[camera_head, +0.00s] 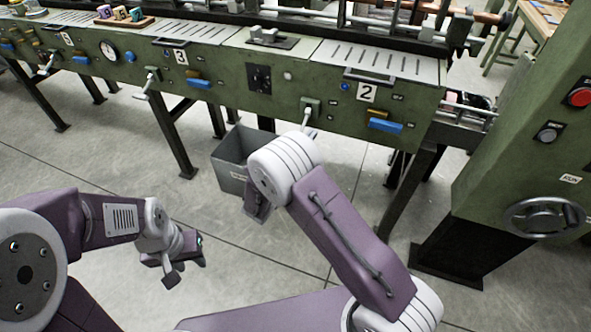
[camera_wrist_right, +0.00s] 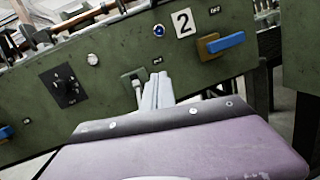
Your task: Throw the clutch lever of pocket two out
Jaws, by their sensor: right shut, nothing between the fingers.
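The plate with the numeral 2 (camera_head: 367,92) marks pocket two on the green machine front; it also shows in the right wrist view (camera_wrist_right: 183,22). Left of it, the small silver clutch lever (camera_head: 306,117) hangs down from its green mount. In the right wrist view the lever (camera_wrist_right: 138,88) is just left of my right gripper (camera_wrist_right: 158,88), whose pale fingers are shut and empty. They look very close to the lever; I cannot tell whether they touch. My left gripper (camera_head: 186,272) is open and empty over the floor.
A blue handle on a yellow block (camera_head: 385,126) sits right of the lever. A black rotary switch (camera_head: 259,79) is to its left. A grey bin (camera_head: 231,162) stands below. A green cabinet with a red button (camera_head: 580,97) and handwheel (camera_head: 545,217) stands at right.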

